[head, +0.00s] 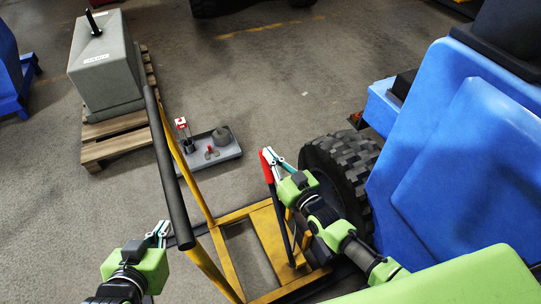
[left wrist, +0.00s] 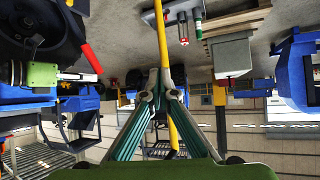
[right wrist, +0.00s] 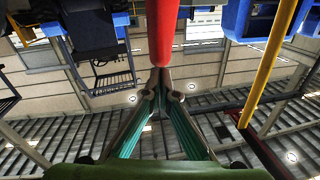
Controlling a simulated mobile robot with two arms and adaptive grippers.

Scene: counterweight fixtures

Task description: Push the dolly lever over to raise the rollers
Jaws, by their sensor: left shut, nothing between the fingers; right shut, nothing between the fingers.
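The yellow dolly (head: 225,262) stands on the floor beside the tractor's rear wheel, with a long black handle bar (head: 168,165) rising toward me. Its lever has a red grip (head: 266,166) and stands up from the dolly frame, tilted. My right gripper (head: 272,155) is shut and empty, its tips right at the red grip. In the right wrist view the red grip (right wrist: 162,32) lies straight beyond the fingertips; I cannot tell whether they touch. My left gripper (head: 163,227) is shut and empty, close beside the black handle bar. I cannot tell whether it touches the bar.
The blue tractor (head: 410,180) and its black tyre (head: 343,165) fill the right side. A grey tray (head: 226,155) with small parts lies on the floor beyond the dolly. A grey weight block (head: 105,65) sits on a wooden pallet (head: 115,148) at upper left. Floor between them is clear.

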